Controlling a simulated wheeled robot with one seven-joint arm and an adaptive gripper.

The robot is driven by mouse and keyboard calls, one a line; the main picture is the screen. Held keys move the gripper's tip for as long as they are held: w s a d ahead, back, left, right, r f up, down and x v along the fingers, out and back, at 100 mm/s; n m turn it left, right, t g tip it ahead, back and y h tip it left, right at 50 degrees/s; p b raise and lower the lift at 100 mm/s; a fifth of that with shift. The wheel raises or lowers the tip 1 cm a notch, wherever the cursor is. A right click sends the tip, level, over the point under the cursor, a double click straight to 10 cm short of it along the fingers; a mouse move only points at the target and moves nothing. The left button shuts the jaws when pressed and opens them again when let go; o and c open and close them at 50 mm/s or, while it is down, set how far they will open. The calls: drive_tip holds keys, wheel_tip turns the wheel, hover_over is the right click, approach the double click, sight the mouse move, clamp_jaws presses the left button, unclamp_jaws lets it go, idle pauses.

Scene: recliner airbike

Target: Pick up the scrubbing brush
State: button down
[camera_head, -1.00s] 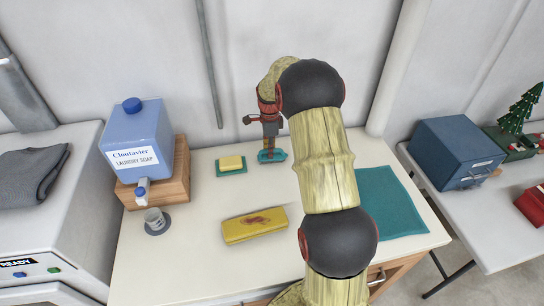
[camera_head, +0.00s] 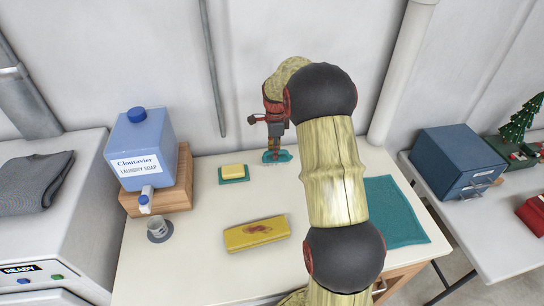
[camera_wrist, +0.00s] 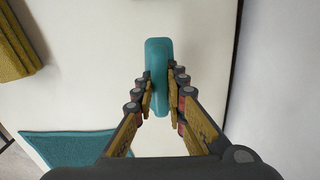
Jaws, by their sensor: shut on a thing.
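The scrubbing brush shows as a teal, rounded, elongated body in the wrist view (camera_wrist: 157,58), gripped between the fingertips. It also shows in the head view (camera_head: 276,156) below the fingers, near the back of the white table (camera_head: 200,265). My gripper (camera_wrist: 158,88) points down and is shut on the brush, with one finger on each side; it also shows in the head view (camera_head: 277,143). The bristles are not visible. The brush seems slightly above the tabletop, but the gap is hard to judge.
A yellow soap on a teal dish (camera_head: 233,173) lies left of the brush. A yellow block (camera_head: 256,233) lies nearer the front. A blue soap jug (camera_head: 140,150) on a wooden stand (camera_head: 184,180) is at left, with a cup (camera_head: 157,227). A teal mat (camera_head: 400,212) lies right.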

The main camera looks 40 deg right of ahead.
sight(283, 162)
drive_tip(key=s+r, duration=0.1)
drive_tip(key=r, duration=0.1)
drive_tip(key=s+d+r, duration=0.1)
drive_tip(key=s+r, duration=0.1)
drive_tip(key=shift+s+d+r+p, duration=0.2)
drive_tip(key=shift+r+p, duration=0.1)
drive_tip(key=shift+p, duration=0.1)
drive_tip(key=s+d+r+p, duration=0.1)
drive_tip(key=s+d+r, duration=0.2)
drive_tip(key=s, duration=0.5)
drive_tip(key=shift+s+r, duration=0.35)
drive_tip(key=shift+r, duration=0.05)
drive_tip(key=c, duration=2.3)
unclamp_jaws()
clamp_jaws()
drive_tip(key=shift+a, duration=0.1)
